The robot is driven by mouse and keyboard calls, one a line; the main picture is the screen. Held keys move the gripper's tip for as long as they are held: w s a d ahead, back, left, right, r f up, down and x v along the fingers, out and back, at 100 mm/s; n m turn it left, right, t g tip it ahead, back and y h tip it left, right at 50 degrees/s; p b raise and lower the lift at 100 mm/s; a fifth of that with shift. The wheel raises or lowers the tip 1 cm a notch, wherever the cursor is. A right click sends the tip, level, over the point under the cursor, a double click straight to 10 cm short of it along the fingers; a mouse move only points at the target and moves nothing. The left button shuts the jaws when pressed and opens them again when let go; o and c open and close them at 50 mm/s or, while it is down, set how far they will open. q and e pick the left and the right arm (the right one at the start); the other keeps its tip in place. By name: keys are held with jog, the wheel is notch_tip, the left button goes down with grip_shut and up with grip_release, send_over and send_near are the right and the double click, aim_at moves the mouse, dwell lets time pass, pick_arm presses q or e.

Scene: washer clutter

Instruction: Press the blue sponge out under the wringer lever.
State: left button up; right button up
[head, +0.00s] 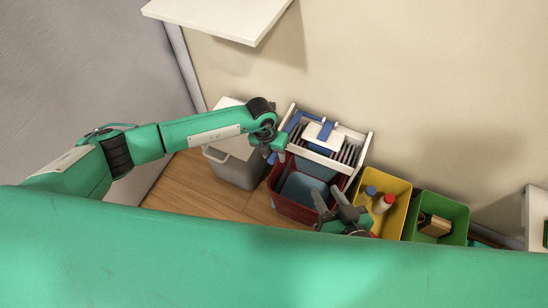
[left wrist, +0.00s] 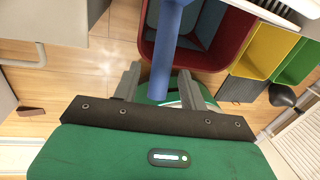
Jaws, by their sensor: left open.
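The wringer (head: 361,150) has a white frame and dark slats, above a red bucket (head: 290,207) with a blue-grey inside. Its blue lever (head: 291,123) slopes along the left side; in the left wrist view the lever (left wrist: 167,50) passes between my left gripper's fingers. My left gripper (head: 277,153) is open around the lever bar; contact cannot be told. The left wrist view shows its two fingers (left wrist: 160,92) apart. My right gripper (head: 335,205) is open at the bucket's front right. I cannot make out the blue sponge for certain; a white block with a blue strap (head: 325,131) sits on the wringer.
A grey bin (head: 235,168) stands left of the bucket. A yellow bin (head: 397,187) with bottles and a green bin (head: 457,213) with a brown item stand to the right. A white shelf (head: 215,17) juts out above. Wooden floor is clear at front left.

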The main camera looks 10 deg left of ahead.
pick_arm(q)
jog(key=shift+d+f, duration=0.15)
jog(key=shift+f, duration=0.8)
pick_arm(e)
jog(key=shift+a+r+t, duration=0.1)
jog(key=shift+a+t, duration=0.2)
pick_arm(q)
grip_shut()
jog(key=shift+r, duration=0.15)
